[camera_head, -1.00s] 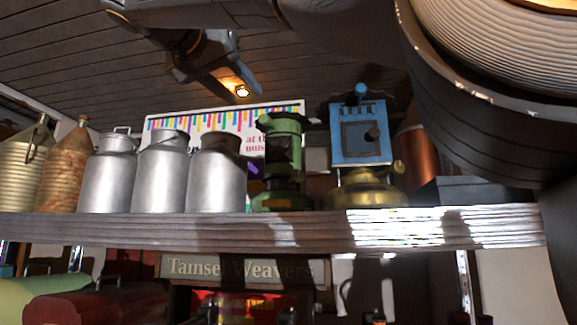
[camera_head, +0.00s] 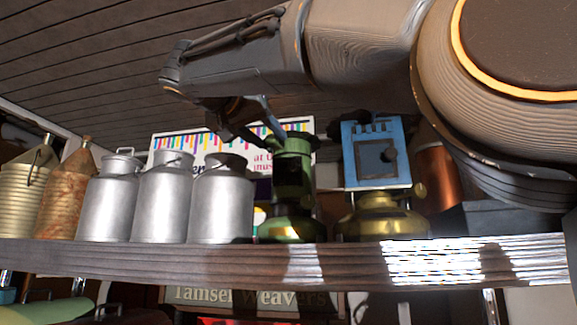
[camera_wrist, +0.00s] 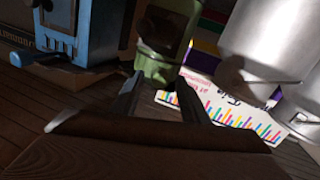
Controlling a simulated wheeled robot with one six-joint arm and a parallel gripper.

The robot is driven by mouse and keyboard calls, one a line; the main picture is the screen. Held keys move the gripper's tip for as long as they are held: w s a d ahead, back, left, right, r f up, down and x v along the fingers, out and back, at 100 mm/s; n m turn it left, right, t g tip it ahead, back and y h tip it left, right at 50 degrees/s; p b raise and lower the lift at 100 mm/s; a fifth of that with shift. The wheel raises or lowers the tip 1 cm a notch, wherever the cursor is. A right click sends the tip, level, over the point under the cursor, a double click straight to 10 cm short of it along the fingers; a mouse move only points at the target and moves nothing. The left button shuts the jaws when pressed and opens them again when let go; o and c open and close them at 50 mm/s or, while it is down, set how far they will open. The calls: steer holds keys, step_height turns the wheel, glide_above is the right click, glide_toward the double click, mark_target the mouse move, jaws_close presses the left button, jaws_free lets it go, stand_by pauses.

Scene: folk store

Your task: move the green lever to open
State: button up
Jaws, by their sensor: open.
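A green metal device (camera_head: 292,175), seemingly a stove or lamp, stands upright on the shelf between the silver cans and a blue device. In the wrist view its green body (camera_wrist: 170,22) is at the top centre, with a dark part on its face. I cannot make out a separate lever on it. My gripper (camera_head: 254,130) is open, at the upper left of the green device in the head view. In the wrist view my gripper (camera_wrist: 158,82) has its two fingers spread, with the green body just beyond and between their tips. I cannot tell whether they touch.
Several silver cans (camera_head: 162,200) stand close on the left. The blue device (camera_head: 376,155) on a brass base (camera_head: 382,220) stands close on the right. A colourful sign (camera_head: 180,148) is behind. The wooden shelf (camera_head: 250,262) runs across below; a plank ceiling (camera_head: 90,60) is above.

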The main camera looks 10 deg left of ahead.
steer(key=shift+w+d, duration=0.1)
steer(key=shift+w, duration=0.2)
jaws_close()
